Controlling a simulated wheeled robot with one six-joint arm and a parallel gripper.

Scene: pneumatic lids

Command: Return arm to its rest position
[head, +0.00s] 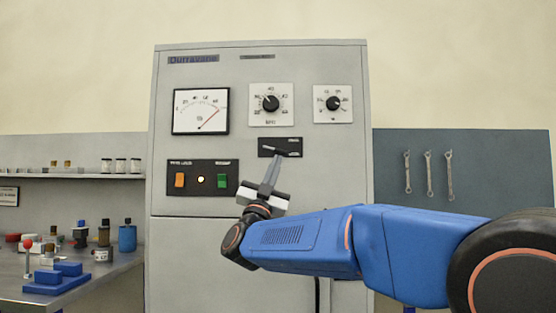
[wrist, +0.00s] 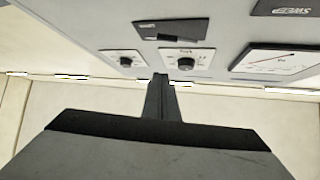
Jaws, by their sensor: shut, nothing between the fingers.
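My gripper (head: 275,160) is in front of the grey control cabinet (head: 258,60), its fingers together and empty. In the head view the tips point up and overlap the lower edge of a small black plate (head: 293,141) with a lever-like part; I cannot tell whether they touch it. In the wrist view the shut fingers (wrist: 159,82) point toward the cabinet face, which shows upside down with the black plate (wrist: 174,30). My blue arm reaches in from the right of the head view.
The cabinet has a gauge (head: 201,111), a left knob (head: 271,103), a right knob (head: 333,103), an orange switch (head: 180,180), a lit lamp and a green switch (head: 222,181). A bench (head: 70,295) with bottles stands left. Wrenches (head: 428,174) hang on a board (head: 490,165) right.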

